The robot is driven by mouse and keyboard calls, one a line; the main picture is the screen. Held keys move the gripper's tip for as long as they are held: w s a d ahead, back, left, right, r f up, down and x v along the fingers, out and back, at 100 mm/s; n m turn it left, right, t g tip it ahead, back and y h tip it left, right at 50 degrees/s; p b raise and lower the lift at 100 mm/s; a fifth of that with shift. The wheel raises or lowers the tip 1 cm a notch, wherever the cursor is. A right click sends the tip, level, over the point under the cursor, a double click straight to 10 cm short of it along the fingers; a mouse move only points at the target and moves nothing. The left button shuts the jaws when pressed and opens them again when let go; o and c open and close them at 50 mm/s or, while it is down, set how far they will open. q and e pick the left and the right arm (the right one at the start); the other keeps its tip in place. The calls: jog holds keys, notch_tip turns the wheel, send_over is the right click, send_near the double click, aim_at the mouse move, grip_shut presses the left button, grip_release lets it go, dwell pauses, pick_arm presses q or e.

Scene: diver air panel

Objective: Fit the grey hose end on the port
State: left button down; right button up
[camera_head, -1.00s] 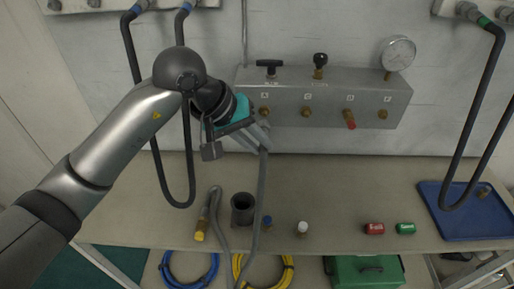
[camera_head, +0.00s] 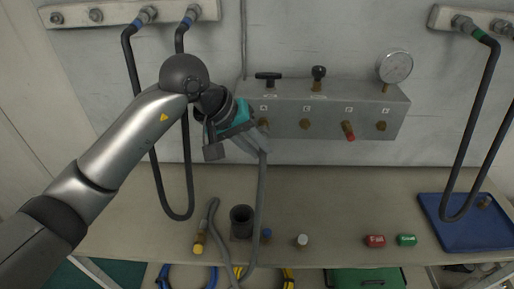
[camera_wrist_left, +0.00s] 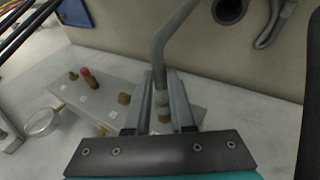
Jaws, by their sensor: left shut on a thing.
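My left gripper (camera_head: 258,143) is shut on the end of the grey hose (camera_head: 262,190), at the left end of the grey air panel (camera_head: 345,115). In the left wrist view the hose end (camera_wrist_left: 161,97) sits between the two fingers, over the panel face. The leftmost brass port (camera_head: 264,123) is close by the fingertips and partly hidden. Whether the hose end touches it or is apart, I cannot tell. From the fingers the hose hangs down to the bench and loops left. My right gripper is not in view.
The panel has more brass ports, one with a red cap (camera_head: 349,133), black knobs and a gauge (camera_head: 394,67). A blue tray (camera_head: 460,234) lies right.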

pick_arm(q)
jog(key=shift+w+b, duration=0.35)
jog(key=shift+w, duration=0.45)
jog(key=shift+w+a+r, duration=0.1)
jog(key=shift+w+r, duration=0.15)
jog(key=shift+w, duration=0.05)
dwell(0.8)
jog(key=c, duration=1.1)
grip_release()
jog(key=shift+o, duration=0.8)
jog(key=shift+w+f, duration=0.15)
jog(key=shift+o, duration=1.3)
jog(key=shift+s+f, duration=0.1)
jog(key=shift+s, duration=0.1)
